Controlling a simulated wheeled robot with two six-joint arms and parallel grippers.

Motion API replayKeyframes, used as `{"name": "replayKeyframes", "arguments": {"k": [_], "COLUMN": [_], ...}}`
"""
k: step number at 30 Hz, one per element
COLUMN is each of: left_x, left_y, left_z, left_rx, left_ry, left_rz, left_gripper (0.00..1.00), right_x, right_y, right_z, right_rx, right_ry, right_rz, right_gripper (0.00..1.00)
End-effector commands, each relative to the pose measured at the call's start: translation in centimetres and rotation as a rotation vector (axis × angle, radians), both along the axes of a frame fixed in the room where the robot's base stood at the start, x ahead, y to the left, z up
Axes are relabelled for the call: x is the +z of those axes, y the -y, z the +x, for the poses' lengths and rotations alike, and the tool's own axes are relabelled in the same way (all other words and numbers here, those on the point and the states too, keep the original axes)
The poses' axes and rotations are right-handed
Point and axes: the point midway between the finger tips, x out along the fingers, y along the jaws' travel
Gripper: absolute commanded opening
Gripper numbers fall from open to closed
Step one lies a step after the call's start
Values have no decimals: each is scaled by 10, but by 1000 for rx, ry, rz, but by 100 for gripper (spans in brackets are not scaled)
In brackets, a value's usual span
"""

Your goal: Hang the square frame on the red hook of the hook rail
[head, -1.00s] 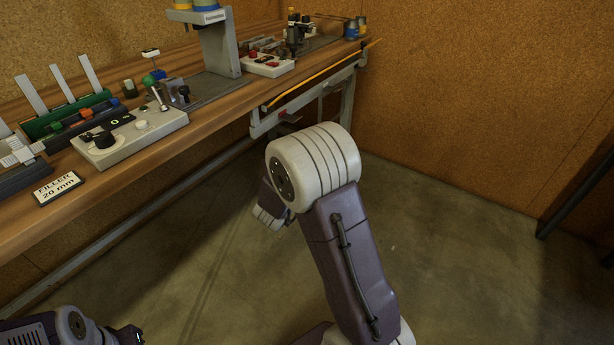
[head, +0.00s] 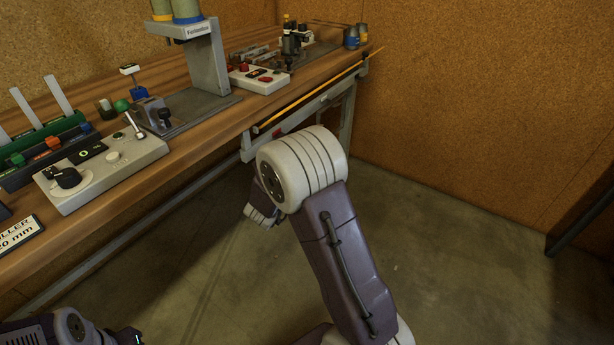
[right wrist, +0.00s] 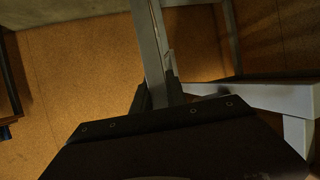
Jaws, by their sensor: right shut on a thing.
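In the right wrist view my right gripper (right wrist: 158,93) is shut on a straight grey bar (right wrist: 152,45) that runs up and out of the picture. I cannot tell whether the bar is a side of the square frame; no whole frame shows. In the head view my right arm reaches down in front of the bench, and its gripper is hidden behind the arm. Only a piece of my left arm shows at the bottom left, without its gripper. I cannot make out the hook rail or its red hook in either view.
A wooden bench (head: 60,228) runs along the left, with a white control box (head: 105,170), a grey stand (head: 204,60) and other tools on it. A yellow rod (head: 310,93) lies along its front edge. Open floor (head: 440,250) is at the right, before the brown wall (head: 480,90).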

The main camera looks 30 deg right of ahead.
Motion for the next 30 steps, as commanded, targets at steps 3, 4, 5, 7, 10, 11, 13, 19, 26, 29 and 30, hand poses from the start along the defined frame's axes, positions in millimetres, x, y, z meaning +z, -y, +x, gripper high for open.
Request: {"name": "replayKeyframes", "arguments": {"k": [3, 4, 5, 7, 10, 11, 13, 19, 26, 29, 30], "left_x": [4, 4, 5, 6, 9, 9, 11, 17, 25, 29, 30], "left_y": [0, 0, 0, 0, 0, 0, 0, 0, 0, 0, 0], "left_z": [0, 0, 0, 0, 0, 0, 0, 0, 0, 0, 0], "left_rx": [0, 0, 0, 0, 0, 0, 0, 0, 0, 0, 0], "left_ry": [0, 0, 0, 0, 0, 0, 0, 0, 0, 0, 0], "left_rz": [0, 0, 0, 0, 0, 0, 0, 0, 0, 0, 0], "left_gripper": [36, 36, 36, 36, 36, 36, 36, 36, 36, 36, 36], "right_x": [0, 0, 0, 0, -1, -1, -1, -2, -3, -3, -4], "right_y": [-3, -4, -5, -7, -10, -11, -13, -18, -25, -28, -29], "right_z": [8, 11, 12, 18, 24, 26, 31, 44, 60, 67, 69], "right_rx": [0, -1, 0, 1, 1, 0, 1, 0, -1, 1, 0], "right_ry": [1, 2, 1, 1, 2, 1, 2, 1, 1, 2, 0], "right_rz": [1, 0, 0, -1, 0, 1, 0, 1, 1, 0, 0], "right_gripper": [0, 0, 0, 0, 0, 0, 0, 0, 0, 0, 0]}}
